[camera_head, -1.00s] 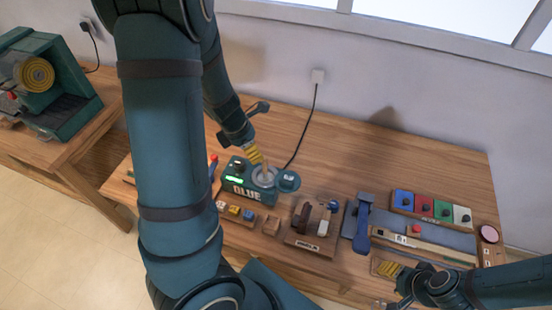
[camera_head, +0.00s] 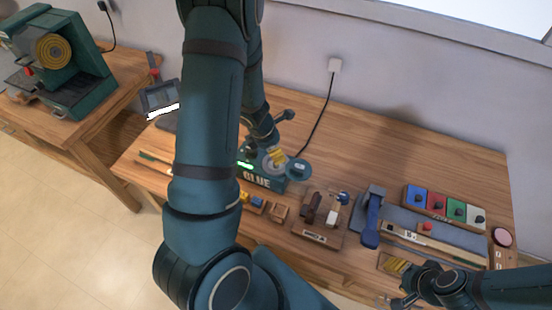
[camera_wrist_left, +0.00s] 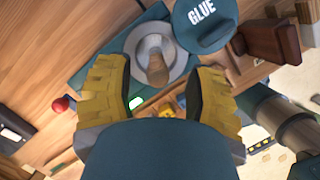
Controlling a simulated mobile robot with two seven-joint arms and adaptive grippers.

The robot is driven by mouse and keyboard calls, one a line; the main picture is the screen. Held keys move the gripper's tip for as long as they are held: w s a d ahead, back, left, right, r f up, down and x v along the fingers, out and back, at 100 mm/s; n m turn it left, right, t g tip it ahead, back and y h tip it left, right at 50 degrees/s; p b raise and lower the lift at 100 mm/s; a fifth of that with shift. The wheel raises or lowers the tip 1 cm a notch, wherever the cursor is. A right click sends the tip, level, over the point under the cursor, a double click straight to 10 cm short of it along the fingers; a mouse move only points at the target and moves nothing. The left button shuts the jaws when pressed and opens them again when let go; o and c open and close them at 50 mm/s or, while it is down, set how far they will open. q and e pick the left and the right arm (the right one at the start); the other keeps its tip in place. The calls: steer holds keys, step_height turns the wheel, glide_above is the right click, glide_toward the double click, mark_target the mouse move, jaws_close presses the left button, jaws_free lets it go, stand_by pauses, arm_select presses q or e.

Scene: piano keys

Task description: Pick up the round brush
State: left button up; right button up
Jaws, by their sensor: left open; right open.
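The round brush shows as a wooden handle (camera_wrist_left: 157,68) standing in the round grey opening of the green glue pot (camera_head: 262,182) in the left wrist view; its bristles are hidden. The pot's round lid (camera_wrist_left: 205,20), marked GLUE, is swung to one side. My left gripper (camera_head: 277,158) is open over the pot. In the left wrist view its yellow fingers (camera_wrist_left: 157,92) are on either side of the handle's line, with visible gaps. In the head view the gripper hides most of the handle. My right gripper (camera_head: 393,280) is open and empty near the table's front right.
A small wooden rack (camera_head: 318,235) with dark and white pieces stands right of the pot. A blue lever tool (camera_head: 371,220) and a board with coloured blocks (camera_head: 443,207) lie farther right. A power cord (camera_head: 325,112) runs behind the pot. The table's back is mostly clear.

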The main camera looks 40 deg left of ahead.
arm_select(q)
steer(key=b+x, duration=0.1)
steer(key=x, duration=0.3)
steer(key=shift+w+a, duration=0.1)
steer(key=shift+a, duration=0.05)
steer(key=shift+r, duration=0.1)
jaws_close()
